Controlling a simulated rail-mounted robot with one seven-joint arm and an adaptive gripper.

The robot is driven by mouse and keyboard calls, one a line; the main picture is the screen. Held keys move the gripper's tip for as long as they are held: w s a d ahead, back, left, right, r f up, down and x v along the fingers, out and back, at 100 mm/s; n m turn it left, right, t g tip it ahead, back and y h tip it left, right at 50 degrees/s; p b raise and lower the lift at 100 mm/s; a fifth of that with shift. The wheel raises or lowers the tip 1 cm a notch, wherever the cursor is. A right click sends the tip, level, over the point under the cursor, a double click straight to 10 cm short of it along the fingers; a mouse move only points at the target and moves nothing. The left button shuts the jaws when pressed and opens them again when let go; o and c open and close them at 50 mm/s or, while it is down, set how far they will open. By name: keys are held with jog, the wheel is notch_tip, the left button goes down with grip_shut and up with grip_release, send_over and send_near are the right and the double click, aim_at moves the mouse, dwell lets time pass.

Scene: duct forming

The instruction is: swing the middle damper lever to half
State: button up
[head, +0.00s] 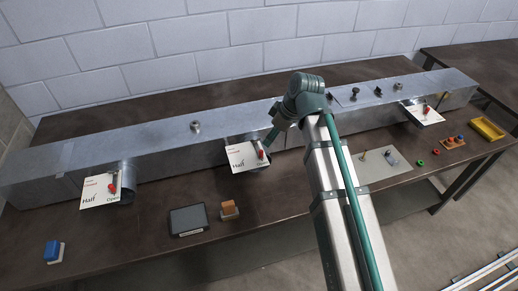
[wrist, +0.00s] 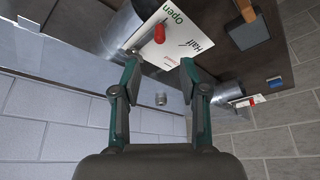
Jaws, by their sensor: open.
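The middle damper plate (head: 240,158) is a white card on the front of the metal duct, with "Half" at its lower left and "Open" at its lower right. Its red lever (head: 261,154) lies on the right side of the plate, by "Open". In the wrist view the red lever handle (wrist: 159,34) shows near "Open", away from "Half", on the white plate (wrist: 178,42). My gripper (wrist: 160,64) is open, with the handle just beyond and roughly between its fingertips; no contact shows. In the head view my arm's end partly hides the duct beside the plate.
Similar plates with red levers stand left (head: 101,190) and right (head: 422,114) along the duct (head: 150,145). A knob (head: 195,127) stands on the duct top.

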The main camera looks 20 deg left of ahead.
aim_at(262, 151)
jog(key=shift+p+x, duration=1.35)
jog(key=shift+x, duration=3.3)
grip_shut()
jog(key=shift+d, duration=0.1)
